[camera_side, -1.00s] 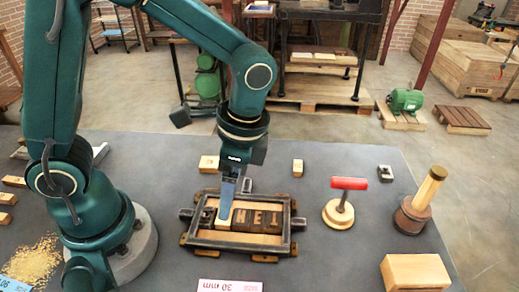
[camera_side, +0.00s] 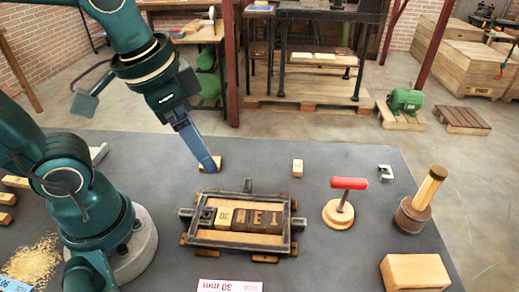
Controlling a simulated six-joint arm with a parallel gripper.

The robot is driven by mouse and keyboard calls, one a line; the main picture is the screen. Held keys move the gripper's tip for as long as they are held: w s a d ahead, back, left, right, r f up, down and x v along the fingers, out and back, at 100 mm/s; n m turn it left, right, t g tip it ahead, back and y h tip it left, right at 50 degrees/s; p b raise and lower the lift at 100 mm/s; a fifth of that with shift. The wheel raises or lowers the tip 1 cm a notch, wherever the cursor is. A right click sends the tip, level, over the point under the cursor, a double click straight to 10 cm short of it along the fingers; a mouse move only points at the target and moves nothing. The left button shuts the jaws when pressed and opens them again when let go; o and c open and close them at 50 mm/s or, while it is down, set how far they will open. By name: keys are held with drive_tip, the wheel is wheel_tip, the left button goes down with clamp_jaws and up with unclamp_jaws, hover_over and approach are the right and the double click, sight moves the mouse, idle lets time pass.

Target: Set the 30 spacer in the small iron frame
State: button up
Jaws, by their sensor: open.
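The small iron frame (camera_side: 288,243) lies on the grey table with dark letter blocks (camera_side: 262,221) inside it. A pale wooden spacer marked 30 (camera_side: 224,216) sits inside the frame, just left of the letter blocks. My gripper (camera_side: 212,168) is open, behind and left of the frame and clear of it. Its fingertips are low at a pale wooden block (camera_side: 203,167) on the table and partly hide it. I cannot tell whether they touch it. A pink and white card (camera_side: 230,286) reading 30 mm lies in front of the frame.
A small upright block (camera_side: 297,168) stands behind the frame. To the right are a red-handled tool (camera_side: 342,205), a wooden mallet-like tool (camera_side: 415,205), a small metal piece (camera_side: 385,172) and a large wooden block (camera_side: 415,272). Table between them is clear.

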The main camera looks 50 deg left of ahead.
drive_tip(key=s+a+n+t, duration=0.1)
drive_tip(key=n+t, duration=0.1)
drive_tip(key=shift+s+a+f+n, duration=0.1)
drive_tip(key=shift+s+n, duration=0.05)
drive_tip(key=shift+n, duration=0.15)
